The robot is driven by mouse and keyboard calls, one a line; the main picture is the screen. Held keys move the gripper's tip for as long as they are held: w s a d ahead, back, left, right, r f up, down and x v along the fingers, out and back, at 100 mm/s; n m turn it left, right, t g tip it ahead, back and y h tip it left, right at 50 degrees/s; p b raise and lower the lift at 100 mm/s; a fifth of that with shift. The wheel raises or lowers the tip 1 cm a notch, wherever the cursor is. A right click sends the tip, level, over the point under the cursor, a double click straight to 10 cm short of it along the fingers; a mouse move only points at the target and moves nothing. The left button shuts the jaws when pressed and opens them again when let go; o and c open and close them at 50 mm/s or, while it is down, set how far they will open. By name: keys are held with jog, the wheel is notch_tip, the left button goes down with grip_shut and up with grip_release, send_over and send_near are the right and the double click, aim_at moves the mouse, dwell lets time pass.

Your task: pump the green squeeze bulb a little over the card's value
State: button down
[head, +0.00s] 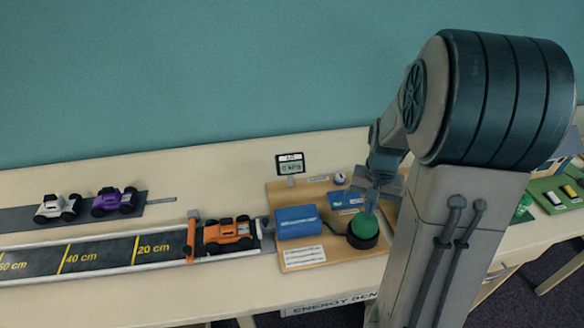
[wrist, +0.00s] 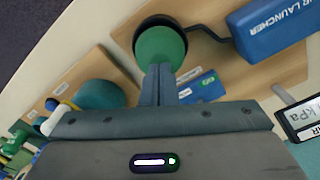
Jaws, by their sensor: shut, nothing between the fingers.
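The green squeeze bulb (head: 362,227) sits in a black round base on the right of the wooden board. It also shows in the wrist view (wrist: 160,45), straight beyond my fingers. My gripper (head: 371,207) is shut and empty, pointing down at the bulb's top; the fingertips (wrist: 158,70) overlap the bulb's edge in the wrist view, and I cannot tell whether they touch it. A small display (head: 290,164) marked kPa stands at the board's back; its number is too small to read. A blue card (head: 343,199) lies behind the bulb, its writing unreadable.
The blue air launcher box (head: 298,221) sits left of the bulb, joined by a black hose (wrist: 208,33). An orange car (head: 228,234) stands on the track (head: 105,254) at left. White and purple cars stand behind. Other exhibits lie to the right.

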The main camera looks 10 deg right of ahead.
aim_at(367, 218)
jog(key=shift+f, duration=0.15)
jog(key=shift+f+b, duration=1.3)
jog(key=shift+f, duration=0.15)
jog(key=shift+r+p, duration=1.15)
jog(key=shift+r, duration=0.45)
jog(key=shift+f, duration=0.15)
jog(key=shift+f+b, duration=1.35)
jog(key=shift+f, duration=0.2)
jog(key=shift+r, duration=0.1)
jog(key=shift+r+p, duration=1.25)
jog(key=shift+r, duration=0.35)
